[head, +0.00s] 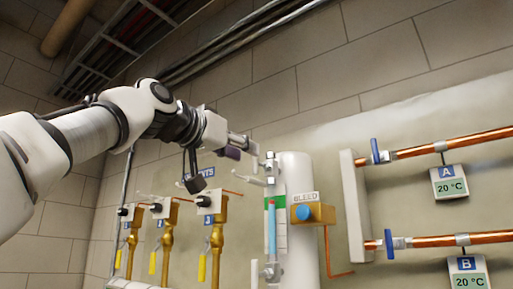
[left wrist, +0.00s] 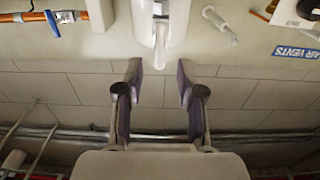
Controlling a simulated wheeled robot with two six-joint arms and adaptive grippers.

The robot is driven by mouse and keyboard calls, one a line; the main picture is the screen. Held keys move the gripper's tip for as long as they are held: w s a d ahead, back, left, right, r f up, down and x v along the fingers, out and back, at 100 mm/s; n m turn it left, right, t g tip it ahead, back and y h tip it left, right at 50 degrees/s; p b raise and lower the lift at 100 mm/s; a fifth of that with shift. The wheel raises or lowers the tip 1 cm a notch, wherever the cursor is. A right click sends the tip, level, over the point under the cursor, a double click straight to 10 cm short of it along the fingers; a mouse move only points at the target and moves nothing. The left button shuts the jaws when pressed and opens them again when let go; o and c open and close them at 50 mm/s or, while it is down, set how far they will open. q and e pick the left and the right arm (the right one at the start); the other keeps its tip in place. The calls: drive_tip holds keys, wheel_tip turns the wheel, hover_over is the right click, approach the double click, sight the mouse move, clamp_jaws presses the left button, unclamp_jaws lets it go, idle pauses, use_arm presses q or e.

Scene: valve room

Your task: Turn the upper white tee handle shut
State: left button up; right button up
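The upper white tee handle (head: 250,179) sits beside the upper fitting of a blue sight glass (head: 271,225) on a white upright cylinder (head: 297,240). Its bar lies slanted, nearly level. In the left wrist view a white bar (left wrist: 220,25) right of the metal fitting (left wrist: 160,30) looks like this handle. The lower white tee handle (head: 254,274) stands upright. My left gripper (head: 245,147) is above and left of the upper handle, apart from it. Its fingers (left wrist: 160,90) are spread with nothing between them. My right gripper is not in view.
Several brass air vents (head: 215,245) with yellow tags stand left of the cylinder. A brass bleed block (head: 312,213) is at its right. Copper pipes with blue handles (head: 375,151) lie farther right. Wall and metal conduits (left wrist: 70,135) lie above.

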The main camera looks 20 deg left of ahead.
sight(255, 158)
use_arm(q)
drive_tip(key=p+x, duration=0.3)
drive_tip(key=x, duration=0.2)
drive_tip(key=shift+w+d+f, duration=0.15)
drive_tip(key=shift+w+f, duration=0.05)
drive_tip(key=shift+w, duration=0.1)
drive_tip(key=shift+s, duration=0.35)
drive_tip(key=shift+s+a, duration=0.15)
drive_tip(key=shift+a, duration=0.1)
drive_tip(key=shift+c, duration=1.3)
clamp_jaws()
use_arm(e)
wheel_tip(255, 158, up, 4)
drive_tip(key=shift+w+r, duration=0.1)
